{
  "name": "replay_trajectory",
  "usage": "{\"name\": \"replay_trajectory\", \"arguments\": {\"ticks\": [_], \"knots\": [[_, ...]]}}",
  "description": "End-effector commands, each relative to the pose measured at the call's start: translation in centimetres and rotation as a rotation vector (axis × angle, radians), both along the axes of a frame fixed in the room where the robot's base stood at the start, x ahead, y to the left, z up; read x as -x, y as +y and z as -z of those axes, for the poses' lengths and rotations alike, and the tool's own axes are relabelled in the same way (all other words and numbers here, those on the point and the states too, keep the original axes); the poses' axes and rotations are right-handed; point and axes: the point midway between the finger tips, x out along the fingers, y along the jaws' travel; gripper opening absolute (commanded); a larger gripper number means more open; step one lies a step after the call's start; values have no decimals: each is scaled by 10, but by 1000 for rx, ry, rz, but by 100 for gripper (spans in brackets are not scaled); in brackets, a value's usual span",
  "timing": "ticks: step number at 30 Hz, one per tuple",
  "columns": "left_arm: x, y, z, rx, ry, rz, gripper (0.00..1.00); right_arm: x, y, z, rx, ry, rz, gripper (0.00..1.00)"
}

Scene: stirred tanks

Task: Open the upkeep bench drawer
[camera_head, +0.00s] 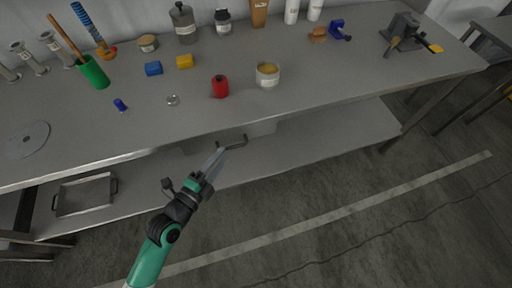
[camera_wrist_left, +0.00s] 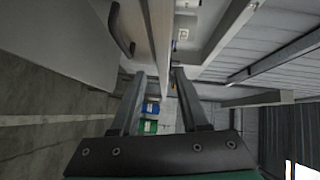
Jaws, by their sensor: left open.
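The bench drawer (camera_head: 262,130) hangs under the front edge of the grey upkeep bench, mostly hidden below the top. Its dark bar handle (camera_head: 233,144) shows just beyond my left gripper (camera_head: 218,157). The left gripper is open and empty in front of the drawer. In the left wrist view, the two fingers of the left gripper (camera_wrist_left: 160,73) are spread with a gap between them. There the handle (camera_wrist_left: 121,30) stands out from the pale drawer front (camera_wrist_left: 65,35), to the left of the fingers and apart from them. The drawer looks shut. My right gripper is in neither view.
The bench top (camera_head: 310,95) carries a red bottle (camera_head: 220,87), a tub (camera_head: 267,75), a green cup (camera_head: 94,73), blocks and a vise (camera_head: 404,33). A lower shelf (camera_head: 330,142) holds a metal tray (camera_head: 85,194). The floor in front is clear.

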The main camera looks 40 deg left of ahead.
Motion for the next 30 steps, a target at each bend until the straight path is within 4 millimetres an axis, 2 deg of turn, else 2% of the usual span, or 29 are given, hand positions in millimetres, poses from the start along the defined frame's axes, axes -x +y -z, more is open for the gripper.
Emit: {"name": "replay_trajectory", "arguments": {"ticks": [1, 4, 11, 14, 24, 30], "knots": [[8, 2, 39, 7, 23, -11, 45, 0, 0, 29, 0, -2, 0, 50], [15, 5, 57, 12, 41, -24, 45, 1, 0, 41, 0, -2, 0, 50], [12, 7, 53, 12, 37, -28, 45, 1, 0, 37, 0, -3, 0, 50], [3, 9, 54, 12, 36, -27, 45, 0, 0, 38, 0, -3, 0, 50], [-67, 20, 66, 12, 34, -26, 45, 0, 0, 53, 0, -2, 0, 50], [-95, 24, 69, 12, 35, -27, 45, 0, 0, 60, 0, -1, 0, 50]]}}
